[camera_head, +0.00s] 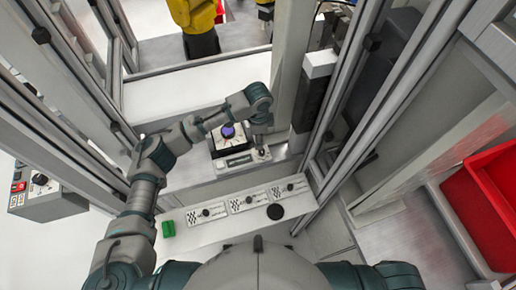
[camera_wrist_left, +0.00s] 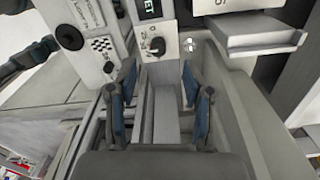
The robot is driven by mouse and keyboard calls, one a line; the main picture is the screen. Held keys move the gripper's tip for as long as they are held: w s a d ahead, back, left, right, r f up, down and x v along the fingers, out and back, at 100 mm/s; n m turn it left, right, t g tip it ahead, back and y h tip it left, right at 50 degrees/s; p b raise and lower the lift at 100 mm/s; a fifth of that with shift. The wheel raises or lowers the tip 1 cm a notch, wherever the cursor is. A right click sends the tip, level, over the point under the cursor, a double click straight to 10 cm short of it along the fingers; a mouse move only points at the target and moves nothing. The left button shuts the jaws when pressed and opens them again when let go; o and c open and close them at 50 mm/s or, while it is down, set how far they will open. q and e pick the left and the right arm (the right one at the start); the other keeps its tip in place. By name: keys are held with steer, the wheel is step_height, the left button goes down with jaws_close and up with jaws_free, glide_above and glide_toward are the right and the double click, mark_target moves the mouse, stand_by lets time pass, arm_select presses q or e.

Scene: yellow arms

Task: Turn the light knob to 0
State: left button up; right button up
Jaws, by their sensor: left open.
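A small dark knob (camera_wrist_left: 153,46) on a white panel shows in the wrist view, just beyond my left fingertips. Markings are printed beside it, too small to read surely. I take it as the light knob, though no readable label confirms this. In the head view the white panel (camera_head: 238,162) sits below a dark box with a purple round top (camera_head: 228,131). My left gripper (camera_wrist_left: 160,75) is open and empty, its two blue-padded fingers on either side of the view, apart from the knob. In the head view the gripper (camera_head: 262,150) hangs at the panel's right end. My right gripper is out of view.
Several small panels with dark knobs and checkered marks line the front ledge (camera_head: 230,226). A grey control box (camera_head: 45,200) stands far left, a red bin (camera_head: 497,205) far right. Metal frame posts (camera_head: 365,90) rise close on the right.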

mark_target(261, 151)
arm_select(q)
steer(key=f, duration=0.2)
steer(key=d+f, duration=0.1)
steer(key=f, duration=0.2)
steer(key=d+f, duration=0.1)
steer(key=f, duration=0.1)
steer(key=shift+d+f, duration=0.15)
steer(key=shift+f, duration=0.45)
steer(key=shift+a+f, duration=0.1)
steer(key=shift+a, duration=0.85)
steer(key=c, duration=0.5)
steer(key=shift+d, duration=0.2)
steer(key=c, duration=0.5)
steer(key=shift+d, duration=0.25)
jaws_close()
